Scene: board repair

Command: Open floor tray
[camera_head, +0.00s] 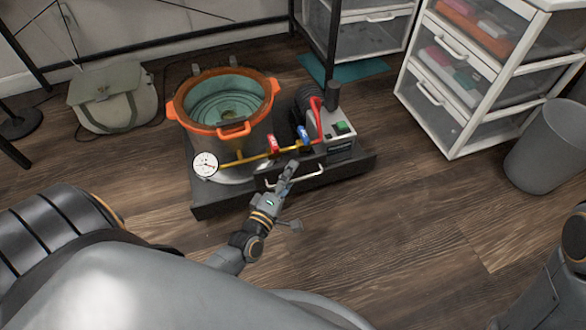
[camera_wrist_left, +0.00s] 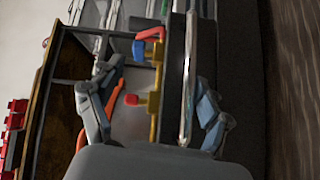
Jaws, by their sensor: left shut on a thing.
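The floor tray (camera_head: 225,203) is a low dark tray on the wooden floor, in the middle of the head view. A pale bar handle (camera_head: 318,172) runs along its front face. My left gripper (camera_head: 289,170) reaches down to the handle and is shut on it near its left part. In the left wrist view the handle (camera_wrist_left: 189,75) runs upright between the fingers of the left gripper (camera_wrist_left: 162,88). The finger contact is partly hidden. My right gripper is outside the head view; only part of that arm shows at the right edge.
On the tray stand an orange-rimmed pot (camera_head: 222,110) with a gauge (camera_head: 205,164) and a pump (camera_head: 333,135). A green bag (camera_head: 112,98) lies at left. A white drawer unit (camera_head: 455,80) and a grey bin (camera_head: 545,150) stand at right. The floor in front is clear.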

